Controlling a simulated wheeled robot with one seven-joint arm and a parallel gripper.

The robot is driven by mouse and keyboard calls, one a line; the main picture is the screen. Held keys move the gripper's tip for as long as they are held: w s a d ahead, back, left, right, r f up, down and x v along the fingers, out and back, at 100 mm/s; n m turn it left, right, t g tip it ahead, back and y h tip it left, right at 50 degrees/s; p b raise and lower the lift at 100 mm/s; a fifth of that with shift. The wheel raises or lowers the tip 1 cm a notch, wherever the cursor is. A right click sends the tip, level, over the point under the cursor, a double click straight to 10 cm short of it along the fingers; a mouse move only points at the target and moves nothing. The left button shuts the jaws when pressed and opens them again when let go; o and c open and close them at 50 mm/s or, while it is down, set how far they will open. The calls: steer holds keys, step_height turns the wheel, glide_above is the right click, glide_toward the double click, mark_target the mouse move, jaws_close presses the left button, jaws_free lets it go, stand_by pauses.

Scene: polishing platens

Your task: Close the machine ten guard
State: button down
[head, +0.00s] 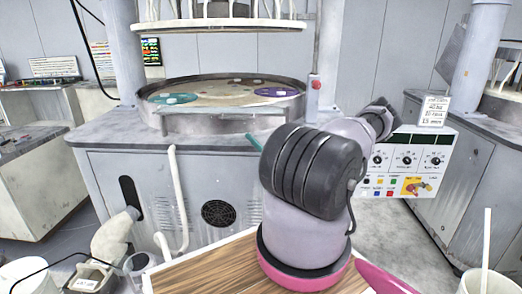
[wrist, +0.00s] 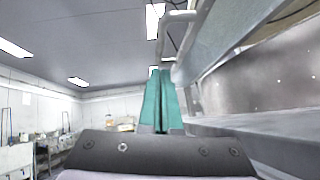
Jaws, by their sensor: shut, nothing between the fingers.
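A grey machine (head: 110,165) fills the middle of the head view, with a round metal basin (head: 292,108) on its top. A pale bar on short legs (head: 205,111) runs across the basin's front; I cannot tell whether it is the guard's handle. No number ten is readable. My gripper (head: 251,139) has teal fingers, close to the machine's front top edge. In the wrist view the fingers (wrist: 160,98) are together and empty. Beyond their tips a pale bent bar (wrist: 178,17) joins a sloping grey panel (wrist: 235,35), which may be the guard.
The basin holds a teal disc (head: 174,99) and a purple disc (head: 277,92). A post with a red button (head: 316,84) stands to its right. A white control panel (head: 412,157) is behind my arm. A wooden surface (head: 205,268) and a white bucket (head: 484,281) are in front.

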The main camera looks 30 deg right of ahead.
steer(key=shift+w+d+r, duration=0.1)
steer(key=shift+w+r, duration=0.1)
steer(key=shift+r, duration=0.5)
steer(key=shift+w+a+r, duration=0.1)
steer(key=shift+w+r, duration=0.05)
steer(key=shift+r, duration=0.6)
steer(key=shift+w+d+r, duration=0.1)
steer(key=shift+w+r, duration=0.1)
steer(key=shift+r, duration=0.5)
steer(key=shift+r+m, duration=0.15)
steer(key=shift+m, duration=0.15)
